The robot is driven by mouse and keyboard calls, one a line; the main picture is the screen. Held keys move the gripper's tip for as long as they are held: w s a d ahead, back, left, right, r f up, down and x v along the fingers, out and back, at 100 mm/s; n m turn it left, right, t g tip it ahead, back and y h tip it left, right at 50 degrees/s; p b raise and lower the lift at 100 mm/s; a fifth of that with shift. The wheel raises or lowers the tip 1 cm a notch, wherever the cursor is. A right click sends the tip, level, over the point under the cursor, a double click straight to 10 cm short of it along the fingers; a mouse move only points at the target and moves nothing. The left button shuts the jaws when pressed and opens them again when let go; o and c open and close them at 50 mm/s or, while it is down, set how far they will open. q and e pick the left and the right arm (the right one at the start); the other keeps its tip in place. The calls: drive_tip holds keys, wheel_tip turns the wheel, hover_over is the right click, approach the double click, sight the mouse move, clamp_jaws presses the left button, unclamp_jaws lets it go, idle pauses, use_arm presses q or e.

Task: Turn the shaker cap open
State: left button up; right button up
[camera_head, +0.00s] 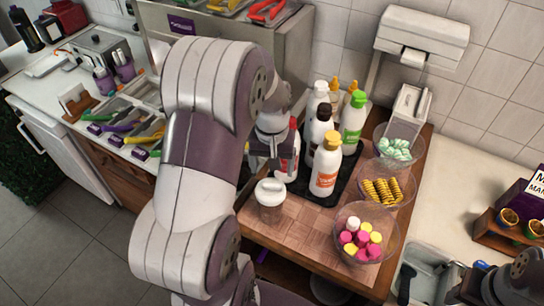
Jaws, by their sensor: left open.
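The shaker (271,205) is a clear cup with a white cap (270,187). It stands upright on the wooden board at the front left of the counter. My left gripper (262,160) is open just above and behind the cap, pointing down, and looks apart from it. My left arm covers much of the middle of the view and hides part of the gripper. Dark parts at the lower right edge may belong to my right arm, but its fingers cannot be made out.
Several bottles, including an orange-capped one (326,165), stand in a black tray (318,198) close behind the shaker. Bowls with pink and yellow sweets (342,262), yellow twists (378,204) and mint pieces (379,145) line the right. Bare board lies between shaker and sweets.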

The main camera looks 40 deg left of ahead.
use_arm(q)
wheel_tip(320, 180, up, 6)
drive_tip(key=shift+b, duration=0.35)
drive_tip(key=shift+s+d, duration=0.1)
